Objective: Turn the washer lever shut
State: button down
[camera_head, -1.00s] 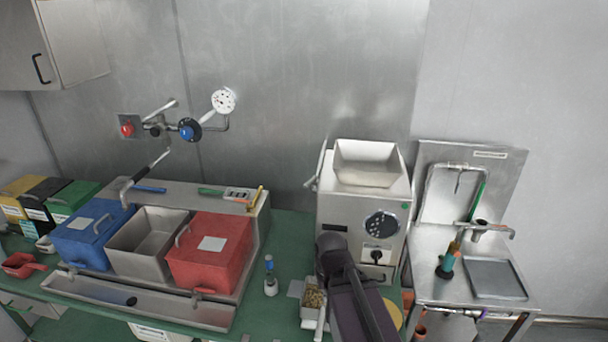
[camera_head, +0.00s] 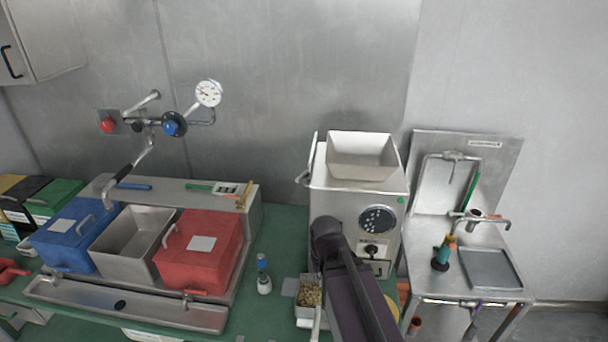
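The steel washer stand (camera_head: 425,262) is at the right, with an upright back panel, a bent pipe and a short tap-like fitting (camera_head: 484,221). A small purple part (camera_head: 491,304) shows under its front edge. I cannot tell for sure which part is the washer lever, or whether it is open or shut. My dark arm (camera_head: 352,290) rises from the bottom edge in front of the grinder, left of the stand. My gripper is not in view.
The grinder (camera_head: 338,195) with its open hopper stands between the arm and the wall. A green-and-orange brush-like tool (camera_head: 444,252) stands on the washer stand beside a grey tray (camera_head: 487,268). Blue (camera_head: 60,245) and red (camera_head: 190,268) lidded bins are at the left.

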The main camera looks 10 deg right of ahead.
aim_at(301, 177)
jog(key=w+d+r+m+t+p, duration=0.1)
jog(key=w+r+m+t+p, duration=0.4)
jog(key=w+r+p, duration=1.7)
notch_tip(301, 177, up, 3)
jog(key=w+m, duration=0.2)
jog(key=shift+m, duration=0.3)
jog(key=shift+f, duration=0.2)
jog(key=b+x, duration=0.8)
jog(key=x, duration=0.1)
jog(key=shift+w+a+f, duration=0.15)
jog(key=shift+w+f, duration=0.1)
jog(key=shift+w, duration=0.15)
